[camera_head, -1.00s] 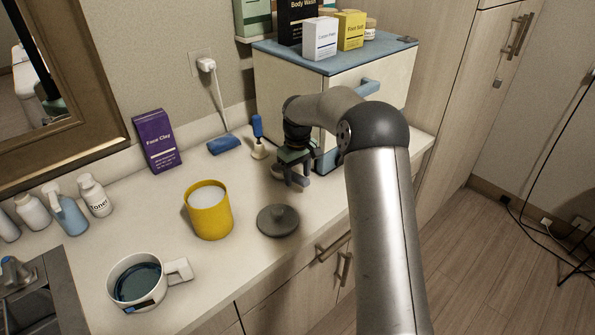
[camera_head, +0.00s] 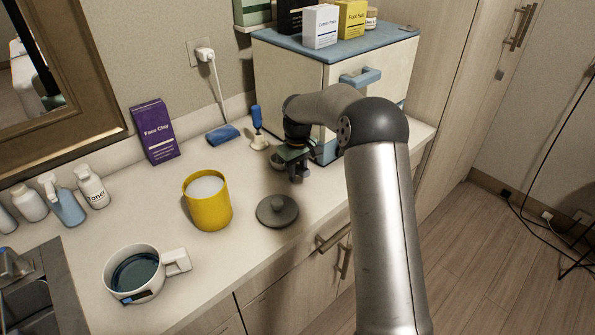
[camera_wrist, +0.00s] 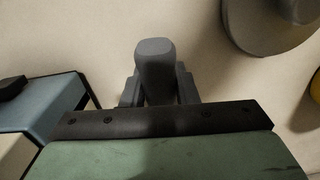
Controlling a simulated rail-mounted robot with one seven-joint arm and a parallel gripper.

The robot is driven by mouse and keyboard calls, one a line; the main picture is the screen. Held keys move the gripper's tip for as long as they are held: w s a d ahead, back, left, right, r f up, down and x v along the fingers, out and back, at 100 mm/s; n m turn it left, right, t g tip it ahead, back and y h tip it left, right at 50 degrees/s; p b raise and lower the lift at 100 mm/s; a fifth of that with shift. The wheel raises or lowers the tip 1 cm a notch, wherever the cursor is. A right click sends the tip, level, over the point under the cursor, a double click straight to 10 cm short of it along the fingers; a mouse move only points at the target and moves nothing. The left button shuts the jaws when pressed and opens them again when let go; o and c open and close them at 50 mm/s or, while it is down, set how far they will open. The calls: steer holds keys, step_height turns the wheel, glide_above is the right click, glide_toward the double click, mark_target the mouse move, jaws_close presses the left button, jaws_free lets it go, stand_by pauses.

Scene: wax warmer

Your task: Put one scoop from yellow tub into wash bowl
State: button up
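The yellow tub (camera_head: 208,210) stands open on the counter and holds white contents. A grey round lid with a knob (camera_head: 277,211) lies to its right; part of it shows in the wrist view (camera_wrist: 262,25). The wash bowl, white with a side handle (camera_head: 122,290), sits at the front left with dark blue liquid in it. My gripper (camera_head: 298,174) points down over the counter, right of the tub and behind the lid. No scoop is clearly recognisable.
A cabinet with a blue top (camera_head: 340,50) stands close behind my gripper, with boxes on it. A purple box (camera_head: 154,130), several bottles and a sink (camera_head: 35,295) are at the left.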

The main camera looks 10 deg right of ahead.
steer(key=shift+r, duration=0.15)
jaws_close()
steer(key=shift+r+p, duration=2.3)
steer(key=shift+r, duration=1.1)
steer(key=shift+a, duration=0.1)
